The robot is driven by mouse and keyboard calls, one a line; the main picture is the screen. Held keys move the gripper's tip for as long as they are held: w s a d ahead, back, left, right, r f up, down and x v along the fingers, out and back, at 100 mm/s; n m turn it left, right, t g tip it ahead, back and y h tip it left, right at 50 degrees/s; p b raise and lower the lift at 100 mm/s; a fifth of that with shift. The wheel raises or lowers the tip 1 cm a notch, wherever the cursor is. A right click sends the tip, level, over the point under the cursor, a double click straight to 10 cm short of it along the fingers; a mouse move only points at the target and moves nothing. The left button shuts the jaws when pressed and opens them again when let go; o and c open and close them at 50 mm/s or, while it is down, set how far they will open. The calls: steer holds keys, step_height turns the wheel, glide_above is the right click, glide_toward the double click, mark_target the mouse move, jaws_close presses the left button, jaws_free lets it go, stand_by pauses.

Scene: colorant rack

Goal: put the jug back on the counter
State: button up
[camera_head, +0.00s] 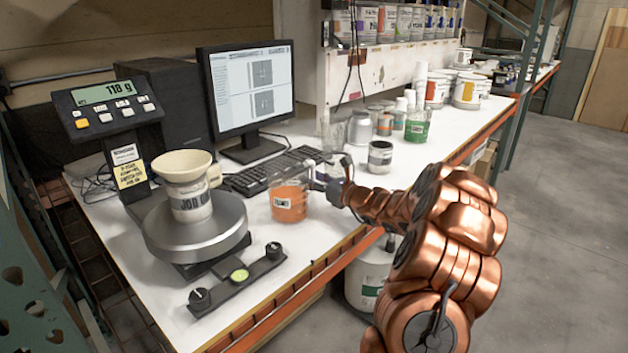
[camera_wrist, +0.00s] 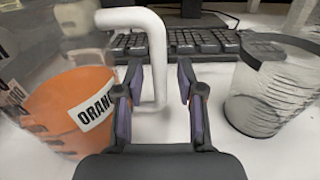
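The jug (camera_head: 289,202), clear with orange contents and an ORANGE label, stands upright on the white counter (camera_head: 330,222) near its front edge. It also fills the left of the wrist view (camera_wrist: 72,112). Its white handle (camera_wrist: 157,65) is on the side facing my gripper. My gripper (camera_head: 330,172) is beside the jug, its fingers apart in the wrist view (camera_wrist: 158,92). The handle's upright part lies between the fingers, with small gaps visible on both sides, so it is not clamped. The far side of the jug is hidden.
A scale (camera_head: 197,230) reading 118 g bears a JOB can (camera_head: 190,200) with a funnel (camera_head: 183,166). A clear ribbed vessel (camera_wrist: 270,92) is close right of my gripper. A keyboard (camera_head: 268,172) and monitor (camera_head: 250,90) are behind. Tins and a green-filled container (camera_head: 417,127) stand farther along the counter.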

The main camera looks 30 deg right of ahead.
steer(key=shift+r, duration=0.15)
steer(key=b+v, duration=0.1)
steer(key=v, duration=1.1)
steer(key=shift+d, duration=0.1)
